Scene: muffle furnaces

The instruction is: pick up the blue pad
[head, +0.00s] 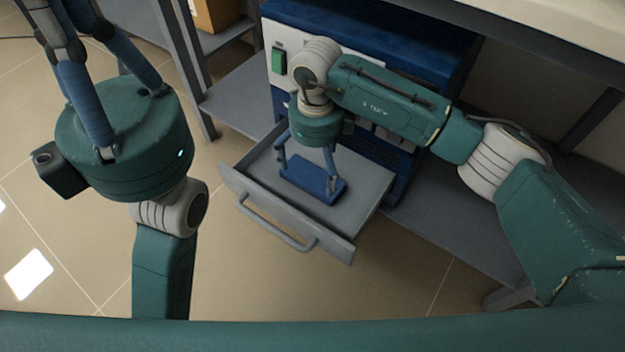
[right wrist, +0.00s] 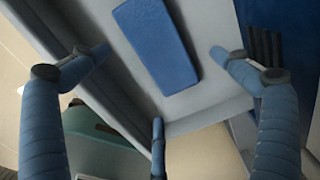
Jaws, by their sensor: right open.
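The blue pad (head: 311,182) is a flat rectangular slab lying in the pulled-out grey drawer (head: 362,203). In the right wrist view the pad (right wrist: 155,45) lies slantwise on the drawer's bare floor. My right gripper (head: 307,176) points down over the pad, open, with its fingers at either side. In the right wrist view the fingertips stand apart, with the pad between and beyond them, and no grip shows. My left gripper (head: 62,22) is at the upper left, pointing up, away from the drawer. Its fingertips are cut off by the top edge.
A blue furnace (head: 420,38) with a pale front panel and a green switch (head: 279,61) stands behind the drawer, partly hidden by my right arm. The drawer front has a bar handle (head: 275,226). Grey shelving frames the area. Tiled floor lies open in front.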

